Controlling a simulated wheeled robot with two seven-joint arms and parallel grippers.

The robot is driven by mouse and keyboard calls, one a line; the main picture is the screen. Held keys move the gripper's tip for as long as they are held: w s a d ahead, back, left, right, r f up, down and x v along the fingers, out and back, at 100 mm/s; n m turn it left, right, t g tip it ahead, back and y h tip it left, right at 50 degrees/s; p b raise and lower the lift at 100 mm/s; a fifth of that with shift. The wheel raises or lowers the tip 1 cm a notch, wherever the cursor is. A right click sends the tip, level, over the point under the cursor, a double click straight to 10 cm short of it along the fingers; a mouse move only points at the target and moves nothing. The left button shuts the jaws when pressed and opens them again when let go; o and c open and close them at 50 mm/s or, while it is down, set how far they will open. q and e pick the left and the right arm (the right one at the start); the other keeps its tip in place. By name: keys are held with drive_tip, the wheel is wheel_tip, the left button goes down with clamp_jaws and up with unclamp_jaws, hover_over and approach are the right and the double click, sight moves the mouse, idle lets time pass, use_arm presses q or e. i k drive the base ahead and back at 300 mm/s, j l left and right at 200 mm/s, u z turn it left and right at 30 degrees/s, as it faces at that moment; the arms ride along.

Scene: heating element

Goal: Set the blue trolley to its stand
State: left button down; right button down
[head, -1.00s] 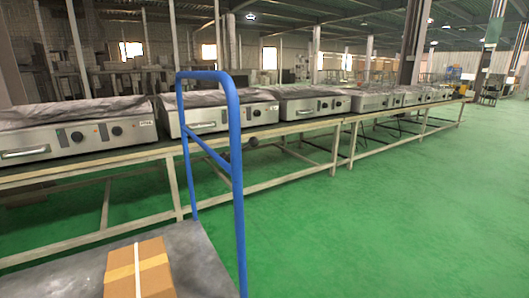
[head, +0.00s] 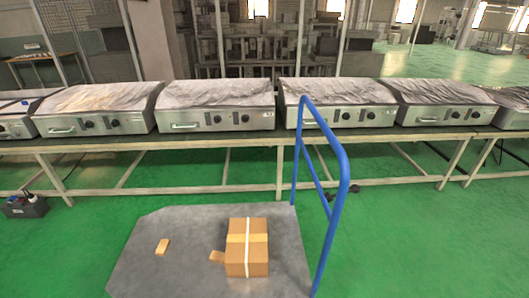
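The blue trolley shows in the head view as a blue tubular handle (head: 337,184) rising at the right end of a flat grey platform (head: 165,222). A taped cardboard box (head: 247,247) stands on the platform, with two small brown pieces (head: 162,246) beside it. The platform's near edge is cut off by the bottom of the picture. Neither of my grippers is in view, so I cannot see whether either touches the trolley. I cannot identify the trolley's stand in this view.
A long workbench (head: 225,141) with several steel heating appliances (head: 217,105) runs across behind the trolley. A dark case (head: 22,206) sits on the floor at left. Green floor (head: 420,240) is clear to the right.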

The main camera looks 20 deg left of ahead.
sight(186, 269)
drive_tip(key=u, duration=1.25)
